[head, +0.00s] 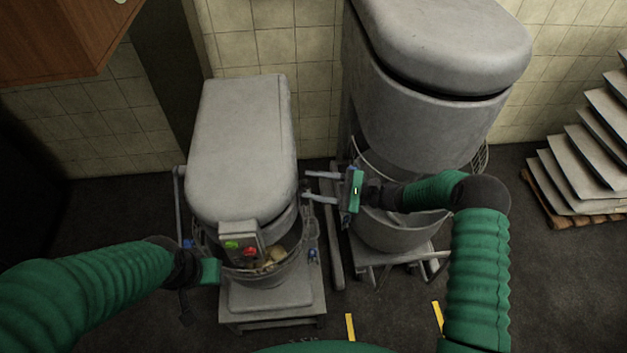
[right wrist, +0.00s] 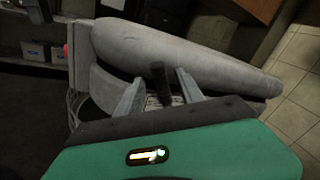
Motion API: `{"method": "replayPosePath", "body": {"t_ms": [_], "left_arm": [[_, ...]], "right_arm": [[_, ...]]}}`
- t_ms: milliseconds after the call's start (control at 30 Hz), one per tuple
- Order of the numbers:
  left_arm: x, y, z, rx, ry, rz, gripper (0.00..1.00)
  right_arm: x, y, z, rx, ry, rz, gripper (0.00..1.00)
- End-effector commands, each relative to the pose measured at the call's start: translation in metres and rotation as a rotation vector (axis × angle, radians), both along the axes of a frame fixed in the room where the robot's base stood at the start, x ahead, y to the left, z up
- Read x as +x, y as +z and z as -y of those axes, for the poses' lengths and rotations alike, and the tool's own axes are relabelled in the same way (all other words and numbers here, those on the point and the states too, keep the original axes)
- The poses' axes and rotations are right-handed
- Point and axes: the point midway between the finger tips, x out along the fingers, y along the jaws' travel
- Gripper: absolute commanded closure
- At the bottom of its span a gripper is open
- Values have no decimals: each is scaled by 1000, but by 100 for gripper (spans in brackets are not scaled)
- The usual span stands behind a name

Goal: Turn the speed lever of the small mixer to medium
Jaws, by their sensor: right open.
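The small mixer (head: 243,140) is the grey machine left of the middle in the head view. A box with a green and a red button (head: 241,244) is on its front. My right gripper (head: 306,187) is at the mixer's right side, its fingers apart and pointing at it. In the right wrist view a dark lever (right wrist: 160,82) sticks up between the two open fingers, with a gap on each side. A marked plate behind it is partly hidden, so its setting is unreadable. My left gripper (head: 209,271) is low at the mixer's front left; its fingers are not clear.
A larger grey mixer (head: 440,110) stands to the right, close behind my right gripper. The small mixer's bowl (head: 268,262) holds something pale. Stacked trays (head: 588,150) stand on a pallet at the far right. Yellow floor marks (head: 350,327) lie in front.

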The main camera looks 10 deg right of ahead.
Motion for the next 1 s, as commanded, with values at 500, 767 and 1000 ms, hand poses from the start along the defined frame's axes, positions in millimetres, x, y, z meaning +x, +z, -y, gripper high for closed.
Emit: {"method": "replayPosePath", "body": {"t_ms": [500,767,1000], "left_arm": [[0,1,0,0,0,0,64],[0,1,0,0,0,0,64],[0,2,0,0,0,0,64]], "right_arm": [[2,-1,-2,3,-1,-1,79],[2,0,-5,3,-1,1,100],[2,1,-6,6,3,3,100]]}}
